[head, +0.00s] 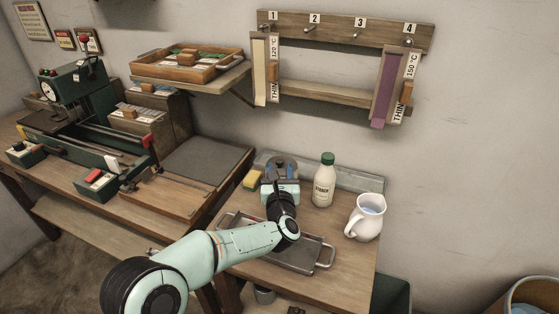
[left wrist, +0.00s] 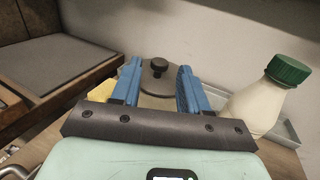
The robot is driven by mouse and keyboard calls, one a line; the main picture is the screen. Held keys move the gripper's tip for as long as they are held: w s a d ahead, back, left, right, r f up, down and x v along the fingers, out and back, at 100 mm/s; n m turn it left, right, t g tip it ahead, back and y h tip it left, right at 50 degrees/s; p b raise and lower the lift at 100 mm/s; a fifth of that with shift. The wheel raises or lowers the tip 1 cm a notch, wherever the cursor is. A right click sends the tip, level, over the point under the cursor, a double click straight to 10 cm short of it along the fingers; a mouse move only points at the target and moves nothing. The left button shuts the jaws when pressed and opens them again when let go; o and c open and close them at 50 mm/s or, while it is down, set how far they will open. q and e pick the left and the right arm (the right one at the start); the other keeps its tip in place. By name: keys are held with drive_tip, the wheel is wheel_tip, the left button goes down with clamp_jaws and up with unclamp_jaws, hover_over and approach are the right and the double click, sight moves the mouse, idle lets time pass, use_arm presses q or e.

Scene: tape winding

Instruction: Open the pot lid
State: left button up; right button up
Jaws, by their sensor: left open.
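The pot's round grey lid with a black knob (left wrist: 160,66) shows in the left wrist view, beyond and between my blue fingers. In the head view the lid (head: 281,163) is at the back of the right-hand table, mostly behind my left gripper. My left gripper (head: 281,171) is open, its fingers (left wrist: 158,82) pointing at the lid from the front, on either side of the knob in the picture. I cannot tell whether they touch the lid. The pot's body is largely hidden by the gripper. My right gripper is not in view.
A white bottle with a green cap (head: 323,181) stands just right of the gripper, and a white jug (head: 365,218) further right. A yellow sponge (head: 252,179) lies to the left. A metal tray (head: 311,255) lies under my left arm. A wall rack (head: 345,30) hangs above.

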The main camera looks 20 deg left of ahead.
sight(280, 161)
use_arm(q)
drive_tip(key=shift+x, duration=2.45)
clamp_jaws()
